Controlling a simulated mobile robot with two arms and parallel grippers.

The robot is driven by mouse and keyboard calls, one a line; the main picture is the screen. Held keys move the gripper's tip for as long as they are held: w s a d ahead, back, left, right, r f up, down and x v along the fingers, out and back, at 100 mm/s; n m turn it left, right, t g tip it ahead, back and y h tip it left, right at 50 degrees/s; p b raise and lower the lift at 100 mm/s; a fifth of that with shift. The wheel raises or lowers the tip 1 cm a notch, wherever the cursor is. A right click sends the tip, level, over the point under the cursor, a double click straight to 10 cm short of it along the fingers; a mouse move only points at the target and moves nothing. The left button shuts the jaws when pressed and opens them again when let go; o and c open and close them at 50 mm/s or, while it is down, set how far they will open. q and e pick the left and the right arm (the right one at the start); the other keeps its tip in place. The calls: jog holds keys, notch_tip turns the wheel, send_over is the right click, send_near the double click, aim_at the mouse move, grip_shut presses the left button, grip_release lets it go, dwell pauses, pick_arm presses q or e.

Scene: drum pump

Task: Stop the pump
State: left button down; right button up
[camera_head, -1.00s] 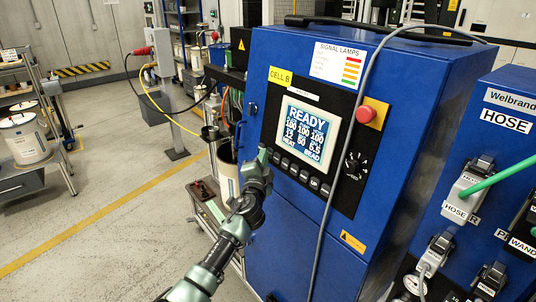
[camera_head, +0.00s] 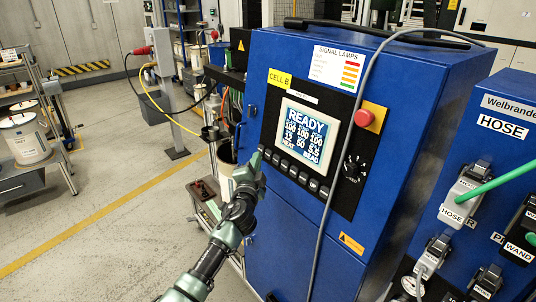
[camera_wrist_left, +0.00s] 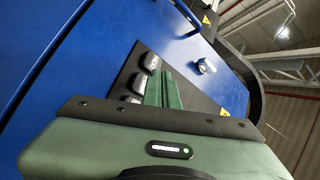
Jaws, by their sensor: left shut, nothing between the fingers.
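A blue cabinet (camera_head: 300,245) carries a black control panel with a lit screen (camera_head: 305,133) reading READY. A row of several dark buttons (camera_head: 297,172) runs under the screen. A red emergency button (camera_head: 364,118) sits on a yellow plate right of the screen, with a black rotary knob (camera_head: 354,167) below it. My left gripper (camera_head: 257,162) is shut and empty, its tip by the left end of the button row. In the left wrist view its green fingers (camera_wrist_left: 158,88) lie beside several buttons (camera_wrist_left: 145,72). I cannot tell whether they touch. My right gripper is not in view.
A grey cable (camera_head: 330,190) hangs down the cabinet's front, right of the screen. A second blue unit with hose connectors (camera_head: 463,198) stands at the right. A cart with cans (camera_head: 25,140) stands at the far left.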

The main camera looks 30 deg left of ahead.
pick_arm(q)
jog(key=s, duration=0.1)
jog(key=s+a+p, duration=0.1)
jog(key=s, duration=0.1)
jog(key=shift+s+a+r, duration=0.25)
jog(key=shift+s+r, duration=0.1)
jog(key=shift+r, duration=0.05)
dwell(0.5)
jog(key=s+d+f+n+g+h+b, duration=0.1)
jog(key=s+d+f+g, duration=0.3)
jog(key=f, duration=1)
jog(key=s+d+f+n+g+h, duration=0.15)
jog(key=s+f, duration=0.45)
jog(key=f, duration=0.8)
jog(key=s+d+f+g+h+b, duration=0.15)
jog(key=s+f, duration=0.35)
jog(key=f, duration=0.8)
jog(key=s+d+f+n+g+h, duration=0.1)
jog(key=s+d+f+g, duration=0.2)
jog(key=s+f, duration=0.5)
jog(key=s+d+f+n+g+h+b, duration=0.1)
jog(key=s+d+f+g, duration=0.2)
jog(key=s, duration=1.8)
jog(key=s+d+f+n+g, duration=0.2)
jog(key=s+d+f, duration=0.4)
jog(key=s+f, duration=0.8)
jog(key=shift+s+g+h, duration=0.4)
jog(key=shift+s+g, duration=0.05)
jog(key=shift+g, duration=0.45)
jog(key=shift+d, duration=0.1)
